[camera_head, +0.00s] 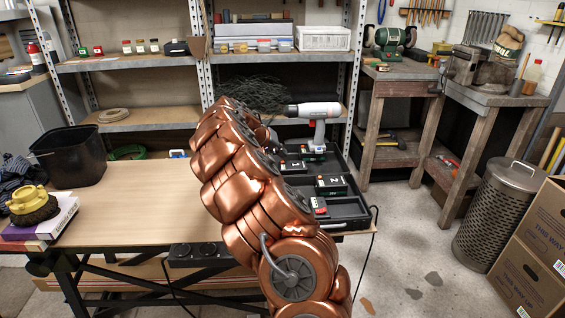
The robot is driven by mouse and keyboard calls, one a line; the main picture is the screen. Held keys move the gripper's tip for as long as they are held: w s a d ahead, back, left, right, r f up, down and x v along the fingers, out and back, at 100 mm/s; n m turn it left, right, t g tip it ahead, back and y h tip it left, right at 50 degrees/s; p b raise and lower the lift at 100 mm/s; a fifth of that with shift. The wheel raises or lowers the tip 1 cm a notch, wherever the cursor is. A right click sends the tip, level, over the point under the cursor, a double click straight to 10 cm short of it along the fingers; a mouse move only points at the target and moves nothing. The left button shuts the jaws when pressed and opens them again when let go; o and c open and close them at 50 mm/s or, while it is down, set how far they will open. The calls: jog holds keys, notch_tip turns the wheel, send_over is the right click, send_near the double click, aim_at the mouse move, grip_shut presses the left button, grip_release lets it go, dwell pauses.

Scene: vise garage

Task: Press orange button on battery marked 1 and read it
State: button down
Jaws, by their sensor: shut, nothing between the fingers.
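A black tray (353,209) sits at the right end of the wooden table. In it lie dark batteries. One battery (331,186) has a pale mark like an N or a sideways 2. Another battery (293,166) lies behind it to the left, its mark too small to read. A part with red on it (318,206) shows at the tray's front left, partly behind my copper arm. No orange button can be made out. A white and grey drill (314,112) stands upright at the tray's back. My arm crosses in front of the tray; my gripper does not show.
The wooden table (130,213) is clear in the middle. Metal shelves are behind. A mesh bin (497,212) and cardboard boxes (535,245) stand on the right floor.

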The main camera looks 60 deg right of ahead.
aim_at(281, 163)
jog(key=shift+f, duration=0.15)
jog(key=shift+f+b, duration=0.3)
jog(key=shift+b, duration=0.1)
jog(key=shift+f+b, duration=0.3)
jog(key=shift+f, duration=0.1)
dwell(0.7)
jog(key=shift+r, duration=0.1)
dwell(0.3)
jog(key=shift+r, duration=0.75)
jog(key=shift+r+p, duration=0.1)
jog(key=shift+p, duration=0.2)
jog(key=shift+r+p, duration=0.85)
jog(key=shift+r, duration=1.6)
